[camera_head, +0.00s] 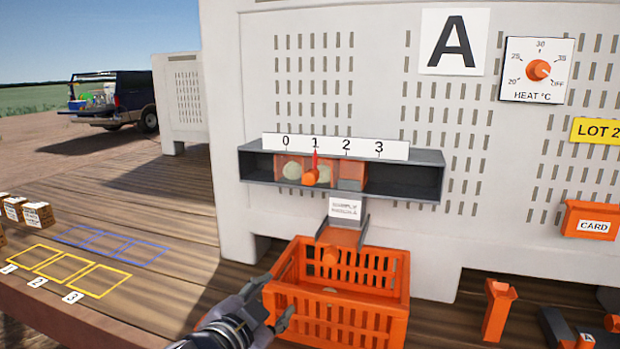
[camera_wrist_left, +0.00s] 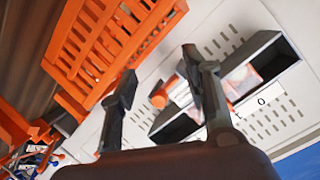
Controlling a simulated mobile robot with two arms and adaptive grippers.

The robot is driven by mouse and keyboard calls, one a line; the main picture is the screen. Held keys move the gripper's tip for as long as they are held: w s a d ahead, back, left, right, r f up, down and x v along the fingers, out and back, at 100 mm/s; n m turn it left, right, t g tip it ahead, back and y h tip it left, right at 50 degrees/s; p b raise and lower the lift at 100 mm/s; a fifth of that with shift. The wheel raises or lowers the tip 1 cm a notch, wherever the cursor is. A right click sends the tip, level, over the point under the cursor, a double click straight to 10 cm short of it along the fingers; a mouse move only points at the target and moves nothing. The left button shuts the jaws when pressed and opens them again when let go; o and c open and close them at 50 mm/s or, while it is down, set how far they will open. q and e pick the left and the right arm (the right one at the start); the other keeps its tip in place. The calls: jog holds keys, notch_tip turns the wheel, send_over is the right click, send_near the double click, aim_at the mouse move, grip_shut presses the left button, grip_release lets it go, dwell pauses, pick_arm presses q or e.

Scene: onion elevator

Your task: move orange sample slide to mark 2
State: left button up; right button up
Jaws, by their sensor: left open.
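The orange sample slide (camera_head: 350,172) sits in a grey trough (camera_head: 410,185) on the white wall of bay A. Its red pointer and round orange knob (camera_head: 311,178) line up with mark 1 on the white scale (camera_head: 395,150) numbered 0 to 3. Pale round onions (camera_head: 292,171) show inside the slide. My left gripper (camera_head: 274,303) is open and empty, below the slide and in front of the orange crate. In the left wrist view its fingers (camera_wrist_left: 160,62) are apart, with the knob (camera_wrist_left: 158,101) showing beyond the gap. My right gripper is out of view.
An orange crate (camera_head: 378,322) stands under the chute (camera_head: 348,236), close to my left gripper. A heat dial (camera_head: 538,70) and an orange card holder (camera_head: 590,221) are on the wall at right. Marked yellow squares (camera_head: 97,280) lie on the wood at left.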

aim_at(308, 179)
pick_arm(q)
notch_tip(308, 179, up, 16)
jog(key=d+f+m+t+h, duration=0.1)
jog(key=m+t, duration=0.2)
jog(key=m, duration=0.1)
jog(key=p+x, duration=0.2)
jog(key=x, duration=0.4)
jog(key=p+x, duration=0.2)
jog(key=x, duration=0.3)
jog(key=r+p+x, duration=0.1)
jog(key=p+x, duration=0.1)
jog(key=x, duration=0.4)
jog(key=shift+w+a, duration=0.1)
jog(key=shift+w, duration=0.55)
grip_shut()
